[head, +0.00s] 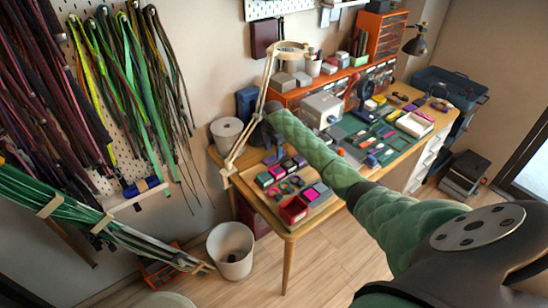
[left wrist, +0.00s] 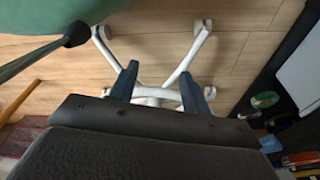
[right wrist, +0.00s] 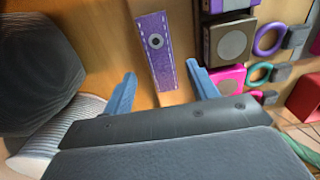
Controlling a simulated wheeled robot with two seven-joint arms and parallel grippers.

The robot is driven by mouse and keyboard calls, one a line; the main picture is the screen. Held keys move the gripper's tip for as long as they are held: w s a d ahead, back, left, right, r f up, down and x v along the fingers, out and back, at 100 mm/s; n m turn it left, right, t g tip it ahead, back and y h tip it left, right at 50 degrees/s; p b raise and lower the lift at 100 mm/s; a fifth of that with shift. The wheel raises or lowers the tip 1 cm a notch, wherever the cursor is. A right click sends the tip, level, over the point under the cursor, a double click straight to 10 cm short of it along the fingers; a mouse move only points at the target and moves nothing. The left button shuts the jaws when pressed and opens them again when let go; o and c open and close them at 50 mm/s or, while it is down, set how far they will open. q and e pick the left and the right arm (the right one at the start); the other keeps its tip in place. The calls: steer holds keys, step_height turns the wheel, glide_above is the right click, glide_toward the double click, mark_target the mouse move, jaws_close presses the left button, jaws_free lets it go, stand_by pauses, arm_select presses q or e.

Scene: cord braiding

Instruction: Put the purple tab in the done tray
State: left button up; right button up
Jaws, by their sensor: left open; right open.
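The purple tab (right wrist: 156,45) is a flat strip with pale stitched edges and a dark-centred eyelet. In the right wrist view it lies on the wooden tabletop between and beyond my open fingers, apart from them. My right gripper (right wrist: 161,70) is open and empty; in the head view it is at the table's left end, where I cannot make out the tab. My left gripper (left wrist: 157,75) is open and empty above the floor. A red open box (head: 293,210) and a white tray (head: 414,123) stand on the table; I cannot tell which, if either, is the done tray.
Coloured rings, including a purple one (right wrist: 269,39), and several small blocks lie right of the tab. A white spool (head: 227,133) and the beige lamp arm (head: 262,95) stand close to my right gripper. A white chair base (left wrist: 158,94) is below my left gripper.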

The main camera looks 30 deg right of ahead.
mark_target(274, 157)
step_height(274, 157, down, 2)
steer(key=shift+s+p, duration=0.15)
steer(key=shift+p, duration=0.45)
steer(key=shift+f, duration=0.65)
arm_select(q)
steer(key=shift+s+a+f, duration=0.35)
steer(key=shift+s+f, duration=0.15)
steer(key=shift+s, duration=0.15)
steer(key=shift+s+a+f, duration=0.35)
steer(key=shift+s+f, duration=0.15)
steer(key=shift+s, duration=0.1)
arm_select(e)
steer(key=c, duration=1.1)
steer(key=shift+r, duration=0.1)
